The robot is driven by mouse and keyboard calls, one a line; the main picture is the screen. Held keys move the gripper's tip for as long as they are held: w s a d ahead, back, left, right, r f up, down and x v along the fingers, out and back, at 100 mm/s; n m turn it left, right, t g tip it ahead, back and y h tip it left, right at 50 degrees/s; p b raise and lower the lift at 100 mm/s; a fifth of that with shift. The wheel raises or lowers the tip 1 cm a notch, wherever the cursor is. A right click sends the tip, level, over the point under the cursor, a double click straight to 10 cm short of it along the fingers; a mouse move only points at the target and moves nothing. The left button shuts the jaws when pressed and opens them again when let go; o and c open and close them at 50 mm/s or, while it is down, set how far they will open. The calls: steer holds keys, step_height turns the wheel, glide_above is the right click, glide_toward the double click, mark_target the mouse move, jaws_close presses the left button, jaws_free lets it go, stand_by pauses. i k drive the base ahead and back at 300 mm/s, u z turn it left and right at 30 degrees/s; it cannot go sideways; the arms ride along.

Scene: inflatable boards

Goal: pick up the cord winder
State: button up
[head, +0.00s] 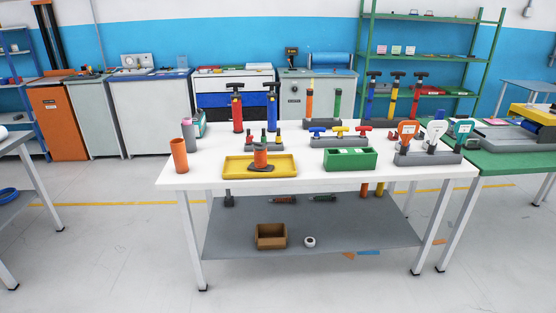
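No object in the head view is clearly recognisable as a cord winder. One possible match is the orange spool-like piece (261,155) with a dark base, lying in a yellow tray (232,172) at the front left of the white table (320,178). Other candidates are the paddle-shaped pieces, orange (407,130), white (437,129) and teal (463,129), upright in a grey holder (428,158) at the table's right end. Details are too small to tell. My gripper is not in view.
An orange cup (179,155) stands at the left end. A green box (350,160) sits front centre. Pumps, red (237,112) and blue (272,110), stand behind. A brown box (270,236) and white roll (310,242) lie on the lower shelf (345,235). Floor in front is clear.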

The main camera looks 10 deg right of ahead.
mark_target(259, 164)
steer(key=z, duration=0.05)
steer(key=k, duration=0.5)
steer(key=u, duration=0.3)
steer(key=i, duration=0.95)
steer(key=u, duration=0.55)
